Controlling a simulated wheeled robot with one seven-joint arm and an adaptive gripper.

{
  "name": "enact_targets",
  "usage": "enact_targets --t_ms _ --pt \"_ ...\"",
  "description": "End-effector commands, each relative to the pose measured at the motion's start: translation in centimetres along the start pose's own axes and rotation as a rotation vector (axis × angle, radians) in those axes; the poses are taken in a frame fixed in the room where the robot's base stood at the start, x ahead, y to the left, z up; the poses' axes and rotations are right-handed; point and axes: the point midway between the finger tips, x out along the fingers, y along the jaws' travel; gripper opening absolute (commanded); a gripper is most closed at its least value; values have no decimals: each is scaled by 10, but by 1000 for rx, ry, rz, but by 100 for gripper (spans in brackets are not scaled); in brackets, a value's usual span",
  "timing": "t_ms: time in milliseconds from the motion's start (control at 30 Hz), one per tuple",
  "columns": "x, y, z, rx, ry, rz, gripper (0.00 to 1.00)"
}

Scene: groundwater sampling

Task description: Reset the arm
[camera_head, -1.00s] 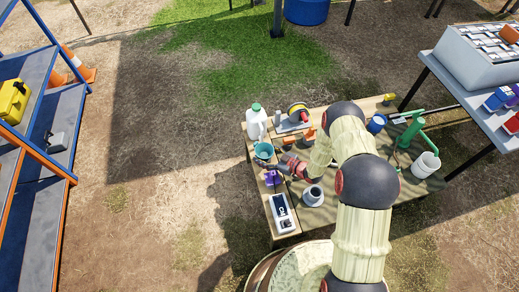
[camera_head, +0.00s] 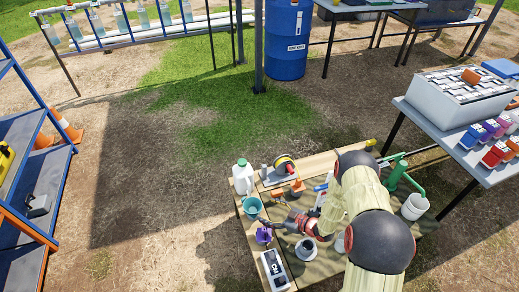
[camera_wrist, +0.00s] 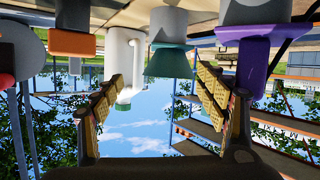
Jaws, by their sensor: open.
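My arm reaches over a wooden work table (camera_head: 330,262). My gripper (camera_head: 268,225) is low over its left side; in the wrist view the gripper (camera_wrist: 158,80) has its two padded fingers apart with nothing between them. The wrist picture is upside down. A teal funnel-like cup (camera_head: 251,207) is close beyond the gripper and shows in the wrist view (camera_wrist: 170,62). A purple item (camera_head: 264,235) is beside the gripper, and shows at right in the wrist view (camera_wrist: 253,65). A white jug (camera_head: 242,180) with a green cap stands farther back.
A meter-like box (camera_head: 276,268) lies at the table's front left. A reel (camera_head: 284,164) stands at the back. A green pump (camera_head: 397,175) and white bucket (camera_head: 414,206) are at right. A side table (camera_head: 492,172) holds coloured items. Open ground lies left, before the shelf (camera_head: 25,190).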

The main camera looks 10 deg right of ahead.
Motion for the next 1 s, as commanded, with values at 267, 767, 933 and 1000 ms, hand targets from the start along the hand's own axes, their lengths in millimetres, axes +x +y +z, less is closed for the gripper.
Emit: enact_targets --t_ms 267,767,933,1000 --pt "0 16 -12 -19 -27 20 73" --pt "-63 163 -181 -94 -373 325 73" --pt "-108 184 -248 -62 -467 439 73" --pt "-129 186 -275 -40 -501 483 73"
